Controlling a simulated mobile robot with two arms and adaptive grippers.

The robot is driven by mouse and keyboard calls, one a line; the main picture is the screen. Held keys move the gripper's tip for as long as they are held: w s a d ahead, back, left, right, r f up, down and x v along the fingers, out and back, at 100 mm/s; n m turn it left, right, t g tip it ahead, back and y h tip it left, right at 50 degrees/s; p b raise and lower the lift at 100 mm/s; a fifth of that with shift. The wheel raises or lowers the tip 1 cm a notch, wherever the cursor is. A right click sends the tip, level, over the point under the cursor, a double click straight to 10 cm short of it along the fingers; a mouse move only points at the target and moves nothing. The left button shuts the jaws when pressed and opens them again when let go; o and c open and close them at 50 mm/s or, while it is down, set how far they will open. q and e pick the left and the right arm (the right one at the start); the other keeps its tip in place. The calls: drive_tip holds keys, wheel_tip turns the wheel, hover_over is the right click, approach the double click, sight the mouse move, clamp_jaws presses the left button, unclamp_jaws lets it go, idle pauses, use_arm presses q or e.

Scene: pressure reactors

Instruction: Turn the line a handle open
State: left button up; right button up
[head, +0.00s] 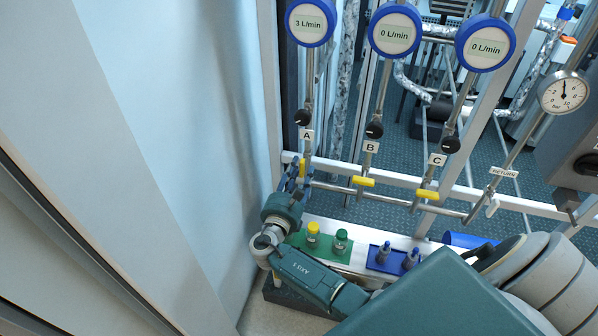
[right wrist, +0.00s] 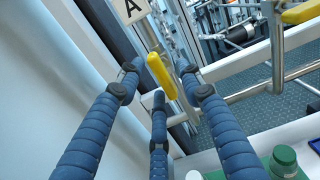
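The yellow line A handle (head: 302,168) is below the tag A (head: 307,136), partly hidden by my right gripper (head: 296,178). In the right wrist view the handle (right wrist: 161,75) stands lengthwise, roughly along its pipe and slightly tilted. The blue fingers of my right gripper (right wrist: 161,82) are spread around it, with gaps showing on both sides, so the gripper looks open. Whether a fingertip touches the handle I cannot tell. The line A dial (head: 310,23) reads 3 L/min. My left gripper is not in view.
The yellow handles of line B (head: 364,181) and line C (head: 428,194) lie crosswise; their dials (head: 394,33) (head: 485,46) read 0 L/min. Below are a green mat (head: 322,252) with bottles and a blue tray (head: 376,263). A pale wall (head: 205,130) stands close left.

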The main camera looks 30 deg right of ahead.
drive_tip(key=v, duration=1.2)
idle(0.3)
